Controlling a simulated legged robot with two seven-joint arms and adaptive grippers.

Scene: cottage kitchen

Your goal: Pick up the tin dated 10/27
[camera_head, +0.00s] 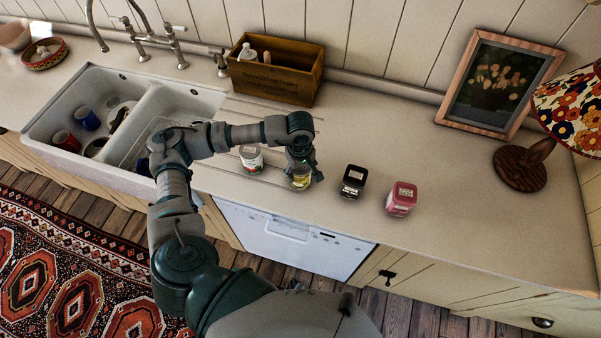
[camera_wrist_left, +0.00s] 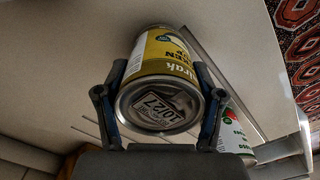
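The tin dated 10/27 (camera_wrist_left: 160,106) has a yellow and white label, and the date shows on its metal end in the left wrist view. It also shows in the head view as a small yellowish tin (camera_head: 301,181) near the counter's front edge. My left gripper (camera_wrist_left: 160,68) has one finger on each side of this tin, and both fingertips appear to touch it. In the head view the gripper (camera_head: 300,168) points down over the tin and hides its upper part. I cannot tell whether the tin is clear of the counter. My right gripper is not in view.
A white, red and green tin (camera_head: 251,158) stands just left of the gripper. Behind are a wooden box (camera_head: 275,78), a picture frame (camera_head: 495,85) and a lamp (camera_head: 525,168). The sink (camera_head: 75,85) is left.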

